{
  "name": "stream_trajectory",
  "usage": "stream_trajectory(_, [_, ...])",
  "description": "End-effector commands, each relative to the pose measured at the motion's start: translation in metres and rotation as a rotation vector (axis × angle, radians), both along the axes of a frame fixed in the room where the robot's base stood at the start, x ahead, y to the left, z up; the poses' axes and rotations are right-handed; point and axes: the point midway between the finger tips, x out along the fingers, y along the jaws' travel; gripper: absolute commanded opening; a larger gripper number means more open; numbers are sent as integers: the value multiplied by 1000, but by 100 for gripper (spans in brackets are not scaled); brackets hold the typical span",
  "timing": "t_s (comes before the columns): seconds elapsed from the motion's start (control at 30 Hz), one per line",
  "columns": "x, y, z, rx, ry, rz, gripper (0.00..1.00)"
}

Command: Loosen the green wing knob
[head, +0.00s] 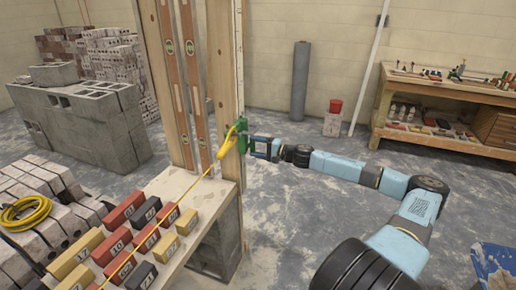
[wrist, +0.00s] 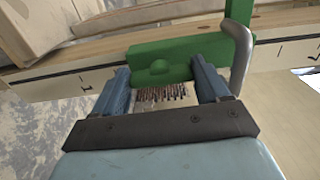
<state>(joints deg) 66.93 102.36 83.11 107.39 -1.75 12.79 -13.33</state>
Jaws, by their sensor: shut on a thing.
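A green clamp body (head: 243,136) sits on the pale upright post (head: 226,70) in the head view. The green wing knob (wrist: 160,66) shows in the wrist view, with a rounded boss in its middle. My gripper (wrist: 162,74) reaches it from the right in the head view, with its two blue fingers on either side of the knob and shut on it. The inner contact faces are hidden. A bent grey metal bar (wrist: 240,50) stands close to the right finger in the wrist view. The post carries black tick marks.
A yellow line holder (head: 228,141) hangs beside the clamp, and a taut yellow string (head: 182,202) runs down left past numbered blocks (head: 117,239) on a board. Two spirit levels (head: 190,48) lean left of the post.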

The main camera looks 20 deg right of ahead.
Motion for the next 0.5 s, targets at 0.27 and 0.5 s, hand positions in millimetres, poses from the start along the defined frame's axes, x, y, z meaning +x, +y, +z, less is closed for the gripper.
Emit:
stream_trajectory(0.27, [-2, 3, 0, 1, 0, 8, 84])
stream_trajectory(0.5, [-1, 1, 0, 1, 0, 3, 100])
